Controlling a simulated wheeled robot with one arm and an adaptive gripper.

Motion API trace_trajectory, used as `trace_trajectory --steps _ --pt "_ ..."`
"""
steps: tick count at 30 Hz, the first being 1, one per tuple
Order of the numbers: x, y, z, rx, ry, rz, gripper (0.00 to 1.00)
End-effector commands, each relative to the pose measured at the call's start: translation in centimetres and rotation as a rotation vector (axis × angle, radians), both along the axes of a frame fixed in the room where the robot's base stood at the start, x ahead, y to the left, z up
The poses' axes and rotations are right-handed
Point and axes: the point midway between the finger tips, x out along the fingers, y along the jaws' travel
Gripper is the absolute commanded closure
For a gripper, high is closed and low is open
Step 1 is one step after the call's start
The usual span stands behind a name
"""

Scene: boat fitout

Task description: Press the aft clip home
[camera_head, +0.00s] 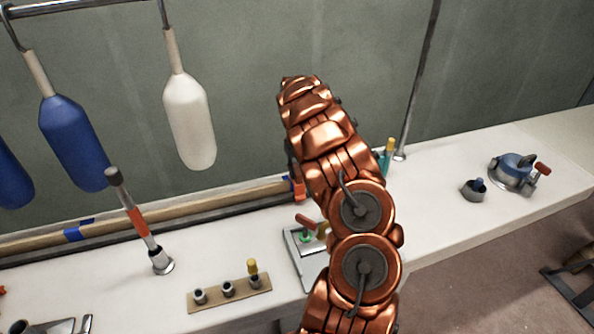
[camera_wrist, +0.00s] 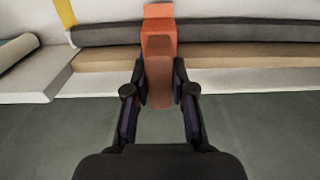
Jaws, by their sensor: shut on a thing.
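The orange clip (camera_head: 298,187) sits at the right end of the visible wood and dark strip along the wall, beside my arm. In the wrist view the clip (camera_wrist: 159,22) lies across the dark strip (camera_wrist: 230,31) and the wooden batten (camera_wrist: 225,55). A reddish-brown piece, seemingly the clip's near part, extends toward the camera. My gripper (camera_wrist: 159,82) is shut on this piece, one finger on each side. I cannot tell whether the clip is fully seated. In the head view my arm hides most of the gripper.
White and blue fenders (camera_head: 188,118) hang from a rail at the left. An upright orange-banded tool (camera_head: 137,215), a board with sockets (camera_head: 229,292) and a grey tray (camera_head: 302,255) stand on the white bench. A blue-topped winch-like fitting (camera_head: 513,170) is at the right.

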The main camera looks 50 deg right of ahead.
Motion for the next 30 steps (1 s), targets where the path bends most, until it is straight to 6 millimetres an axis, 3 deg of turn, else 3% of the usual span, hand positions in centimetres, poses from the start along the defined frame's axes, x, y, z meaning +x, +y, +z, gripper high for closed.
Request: trace_trajectory --steps 16,17,18,25,30 --pt "-0.07 0.04 -0.73 0.001 0.003 0.000 1.00" --pt "-0.08 0.04 -0.72 0.002 0.002 0.000 0.74" --pt "-0.07 0.04 -0.71 0.001 0.003 0.000 0.70" --pt "-0.05 0.02 -0.61 0.000 0.001 0.000 0.47" --pt "-0.03 0.01 -0.58 0.000 0.001 0.000 0.47"
